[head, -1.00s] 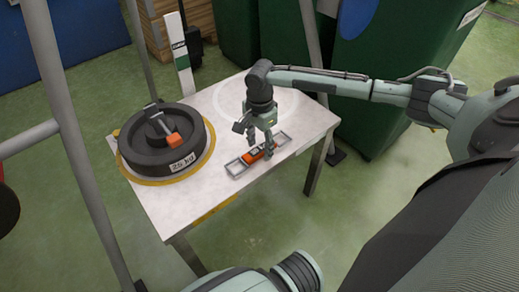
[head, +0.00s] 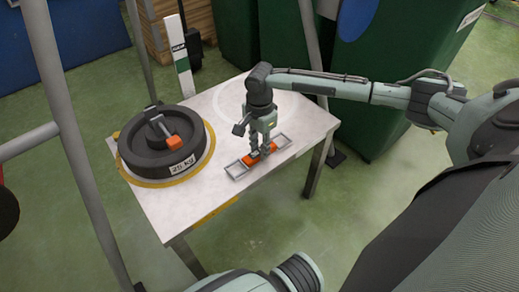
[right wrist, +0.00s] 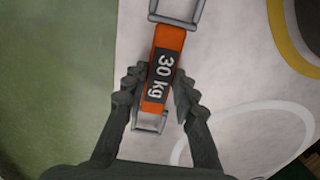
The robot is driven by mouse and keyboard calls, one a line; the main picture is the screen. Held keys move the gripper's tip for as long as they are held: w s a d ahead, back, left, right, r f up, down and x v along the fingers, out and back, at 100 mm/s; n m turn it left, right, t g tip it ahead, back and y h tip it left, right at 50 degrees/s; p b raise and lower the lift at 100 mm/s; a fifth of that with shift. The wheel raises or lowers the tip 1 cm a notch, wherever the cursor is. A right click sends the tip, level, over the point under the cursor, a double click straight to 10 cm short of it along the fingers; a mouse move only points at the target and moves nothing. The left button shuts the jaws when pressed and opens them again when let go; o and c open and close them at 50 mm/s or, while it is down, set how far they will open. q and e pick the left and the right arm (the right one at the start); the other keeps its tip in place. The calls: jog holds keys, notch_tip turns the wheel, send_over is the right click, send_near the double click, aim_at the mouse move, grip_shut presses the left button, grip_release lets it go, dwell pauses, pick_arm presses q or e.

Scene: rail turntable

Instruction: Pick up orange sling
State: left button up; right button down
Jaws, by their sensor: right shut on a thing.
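The orange sling (head: 249,160) lies on the white table, with a grey metal loop at each end. In the right wrist view its orange strap (right wrist: 164,65) carries a dark "30 kg" label. My right gripper (head: 263,151) points down over the middle of the sling and is shut on it. In the right wrist view the fingers (right wrist: 158,88) stand on either side of the strap at the label. The sling looks to be still at table level. My left gripper is not in view.
A black round weight (head: 135,155) marked 25 kg, with an orange-ended handle, stands on a yellow-edged ring at the table's left. The white table (head: 185,205) is bare in front. Grey frame poles (head: 58,100) rise at the left. Green bins (head: 375,85) stand behind.

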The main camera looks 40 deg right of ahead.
aim_at(259, 151)
jog(key=shift+r, duration=0.55)
notch_tip(259, 151, up, 3)
jog(key=shift+f+p, duration=0.15)
jog(key=shift+p, duration=0.2)
pick_arm(q)
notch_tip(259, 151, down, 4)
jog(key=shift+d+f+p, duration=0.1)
jog(key=shift+p, duration=0.35)
pick_arm(e)
jog(key=w+a+r, duration=0.2)
jog(key=a+r, duration=0.5)
jog(key=a, duration=0.4)
jog(key=shift+w+a, duration=0.2)
jog(key=shift+w, duration=0.15)
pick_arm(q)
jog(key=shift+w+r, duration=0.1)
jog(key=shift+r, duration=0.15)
pick_arm(e)
jog(key=shift+r, duration=0.1)
